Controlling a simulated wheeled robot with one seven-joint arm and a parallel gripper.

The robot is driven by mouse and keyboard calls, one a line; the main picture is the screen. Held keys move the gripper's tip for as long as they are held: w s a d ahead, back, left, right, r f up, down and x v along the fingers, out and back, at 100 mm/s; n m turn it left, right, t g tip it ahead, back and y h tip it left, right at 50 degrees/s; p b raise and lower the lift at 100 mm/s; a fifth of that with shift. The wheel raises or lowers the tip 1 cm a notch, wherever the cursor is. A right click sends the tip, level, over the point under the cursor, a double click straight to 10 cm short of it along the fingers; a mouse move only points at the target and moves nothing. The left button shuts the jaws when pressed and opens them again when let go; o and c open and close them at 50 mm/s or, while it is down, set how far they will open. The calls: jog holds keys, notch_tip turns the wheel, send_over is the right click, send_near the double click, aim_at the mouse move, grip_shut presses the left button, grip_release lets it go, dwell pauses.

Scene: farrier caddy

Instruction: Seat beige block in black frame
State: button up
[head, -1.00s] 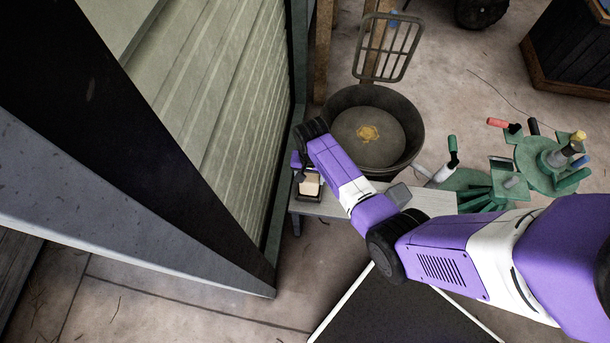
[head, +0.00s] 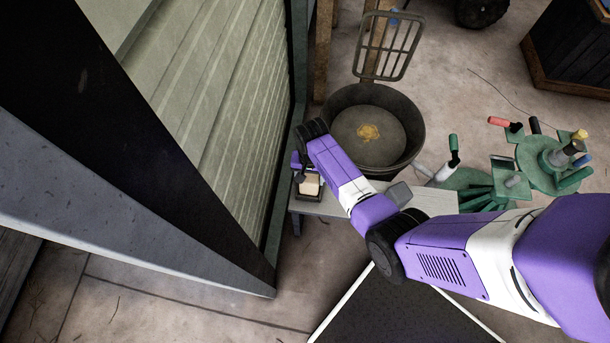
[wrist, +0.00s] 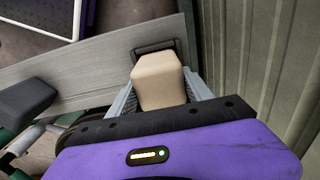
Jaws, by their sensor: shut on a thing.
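The beige block (wrist: 159,82) is between the fingers of my gripper (wrist: 160,98) in the wrist view, and the gripper is shut on it. The block also shows in the head view (head: 310,183), at the left end of the grey bench. The black frame (wrist: 152,46) lies on the bench, and its far edge shows just past the block in the wrist view. In the head view the frame (head: 309,199) shows as a dark rim around the block's lower edge. The block hides most of the frame, and I cannot tell how deep it sits.
The grey bench (head: 432,200) runs right from the block. A ribbed wall (head: 215,110) stands close on the left. A round dark tub (head: 405,150) is behind the bench. A green tool caddy (head: 535,165) with several handles stands at the right.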

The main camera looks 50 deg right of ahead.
jog(key=shift+f+b, duration=0.55)
jog(key=shift+f, duration=0.15)
dwell(0.8)
jog(key=o, duration=1.7)
jog(key=shift+f, duration=0.1)
jog(key=shift+r+p, duration=0.7)
jog(key=shift+r, duration=3.25)
jog(key=shift+r+p, duration=2.25)
jog(key=shift+p, duration=0.25)
